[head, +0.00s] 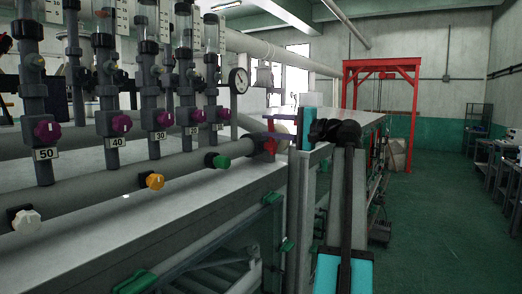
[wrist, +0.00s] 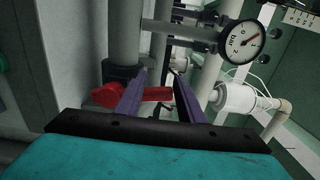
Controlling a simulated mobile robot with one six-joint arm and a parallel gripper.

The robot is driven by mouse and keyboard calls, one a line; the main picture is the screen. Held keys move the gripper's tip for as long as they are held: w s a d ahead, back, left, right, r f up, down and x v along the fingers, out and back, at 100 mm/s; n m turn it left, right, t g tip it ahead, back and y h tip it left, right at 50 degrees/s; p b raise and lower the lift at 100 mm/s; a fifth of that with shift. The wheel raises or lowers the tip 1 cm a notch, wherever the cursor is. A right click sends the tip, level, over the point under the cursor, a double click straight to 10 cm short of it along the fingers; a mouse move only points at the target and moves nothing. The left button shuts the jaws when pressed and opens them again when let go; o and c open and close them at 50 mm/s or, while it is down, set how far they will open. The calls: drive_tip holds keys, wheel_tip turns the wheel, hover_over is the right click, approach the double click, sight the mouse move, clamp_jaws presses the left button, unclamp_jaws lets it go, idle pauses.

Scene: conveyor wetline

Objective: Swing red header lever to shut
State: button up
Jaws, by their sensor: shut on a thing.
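The red header lever (wrist: 156,94) lies roughly level across the wrist view, from a red hub (wrist: 106,95) at left by a dark pipe fitting to between my purple fingers. My gripper (wrist: 160,77) is shut on the lever, with a finger on either side of it. In the head view the red lever (head: 269,146) shows at the end of the grey header pipe, partly hidden by my gripper (head: 264,127). The exact contact with the fingers is hard to see.
A pressure gauge (wrist: 243,42) and a white cylindrical fitting (wrist: 234,98) are close on the right. In the head view, numbered valve columns with purple knobs (head: 121,124) stand left above the header pipe (head: 110,182). The green aisle floor (head: 435,220) at right is clear.

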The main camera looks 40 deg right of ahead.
drive_tip(key=shift+w+d+f, duration=0.1)
drive_tip(key=shift+d+f, duration=0.05)
drive_tip(key=shift+d, duration=0.35)
drive_tip(key=shift+d+f, duration=0.15)
drive_tip(key=shift+d, duration=0.3)
drive_tip(key=o, duration=0.7)
drive_tip(key=shift+f, duration=0.1)
drive_tip(key=shift+a, duration=0.1)
drive_tip(key=shift+v, duration=1.75)
drive_tip(key=v, duration=0.3)
drive_tip(key=shift+s, duration=0.25)
